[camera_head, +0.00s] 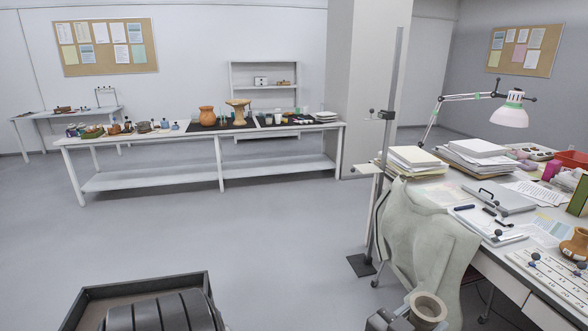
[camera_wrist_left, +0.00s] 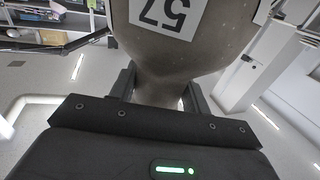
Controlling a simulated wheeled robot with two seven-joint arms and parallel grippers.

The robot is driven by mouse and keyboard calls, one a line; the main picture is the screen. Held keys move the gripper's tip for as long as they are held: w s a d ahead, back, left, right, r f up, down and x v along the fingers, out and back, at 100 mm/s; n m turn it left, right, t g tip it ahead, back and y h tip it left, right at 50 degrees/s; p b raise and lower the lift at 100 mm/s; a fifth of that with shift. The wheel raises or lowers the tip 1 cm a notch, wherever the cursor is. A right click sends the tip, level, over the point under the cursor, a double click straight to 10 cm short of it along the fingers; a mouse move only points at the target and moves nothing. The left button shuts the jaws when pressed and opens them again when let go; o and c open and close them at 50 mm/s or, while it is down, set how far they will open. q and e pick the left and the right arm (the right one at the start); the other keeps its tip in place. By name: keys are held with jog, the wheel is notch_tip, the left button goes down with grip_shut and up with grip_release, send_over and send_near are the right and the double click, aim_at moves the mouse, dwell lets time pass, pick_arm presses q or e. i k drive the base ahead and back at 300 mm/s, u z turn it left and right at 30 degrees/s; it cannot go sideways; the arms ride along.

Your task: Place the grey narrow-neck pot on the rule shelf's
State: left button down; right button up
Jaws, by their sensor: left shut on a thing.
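The grey narrow-neck pot (camera_wrist_left: 165,55) fills the upper middle of the left wrist view, with a white label reading 57 upside down. My left gripper (camera_wrist_left: 160,93) is shut on its narrow part, one finger on each side. In the head view, a round, open grey-beige rim of the pot (camera_head: 428,306) shows at the bottom edge, beside my left gripper (camera_head: 400,318); the rest is cut off. A tall upright rule post (camera_head: 392,90) stands on a dark floor plate (camera_head: 361,265); whether a small pale ledge (camera_head: 366,168) belongs to it is unclear. My right gripper is out of view.
A cluttered desk (camera_head: 440,192) with papers, a lamp (camera_head: 510,113) and an orange pot (camera_head: 575,245) stands at the right. A pale cloth (camera_head: 425,235) hangs before it. A long table (camera_head: 100,142) with vessels and a grey shelf unit (camera_head: 264,66) stand behind. The middle floor is clear.

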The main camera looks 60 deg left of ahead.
aim_at(369, 168)
jog(key=u, duration=1.4)
jog(key=i, duration=1.1)
jog(key=u, duration=0.6)
jog(key=i, duration=1.3)
jog(key=z, duration=1.3)
jog(key=i, duration=0.75)
jog(key=z, duration=0.75)
